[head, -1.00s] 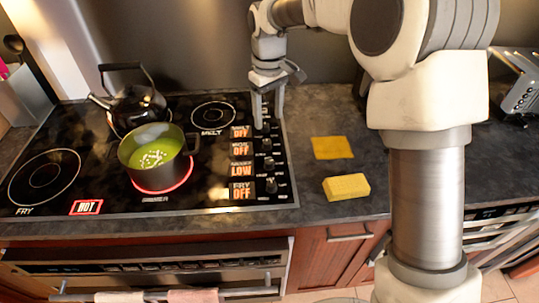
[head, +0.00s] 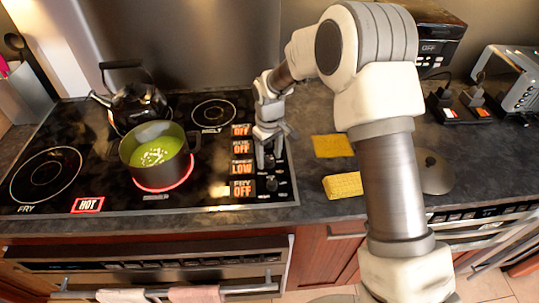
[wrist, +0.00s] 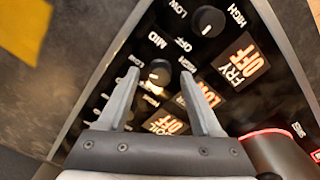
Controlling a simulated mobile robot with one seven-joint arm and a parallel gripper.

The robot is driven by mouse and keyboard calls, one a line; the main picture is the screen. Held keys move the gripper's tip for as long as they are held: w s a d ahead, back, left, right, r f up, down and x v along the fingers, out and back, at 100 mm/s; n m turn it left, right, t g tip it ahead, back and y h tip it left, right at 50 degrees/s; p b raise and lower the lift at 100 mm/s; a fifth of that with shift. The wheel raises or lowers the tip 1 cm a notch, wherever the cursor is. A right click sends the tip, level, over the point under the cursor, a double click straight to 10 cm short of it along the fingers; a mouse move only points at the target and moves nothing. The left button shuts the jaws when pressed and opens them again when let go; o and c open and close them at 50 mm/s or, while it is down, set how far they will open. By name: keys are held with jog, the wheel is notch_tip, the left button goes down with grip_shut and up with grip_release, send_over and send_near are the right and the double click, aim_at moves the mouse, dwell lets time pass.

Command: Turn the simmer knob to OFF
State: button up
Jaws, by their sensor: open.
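The simmer knob (wrist: 159,71) is a round black knob with a pale mark, beside a panel label (head: 242,168) that reads LOW in orange. In the wrist view it shows between the two fingertips of my gripper (wrist: 160,76). The fingers are apart, one on each side of the knob; I cannot tell whether they touch it. In the head view my gripper (head: 267,162) points down over the simmer row and mostly hides the knob. The fry knob (wrist: 208,21), labelled OFF, is just beyond the fingers in the wrist view.
A dark pot (head: 137,174) of green soup stands on a glowing red burner, with a HOT sign (head: 87,205) lit. A black kettle (head: 141,108) stands behind it. A yellow cloth (head: 333,146) and sponge (head: 343,186) lie on the counter right of the knobs.

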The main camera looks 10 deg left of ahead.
grip_shut()
dwell(0.3)
jog(key=shift+n, duration=0.4)
jog(key=shift+n+b, duration=0.35)
jog(key=shift+n, duration=0.65)
jog(key=n, duration=0.3)
jog(key=shift+n, duration=0.3)
jog(key=n, duration=0.3)
jog(key=shift+n, duration=0.3)
jog(key=shift+n+p, duration=0.35)
jog(key=shift+n, duration=1.55)
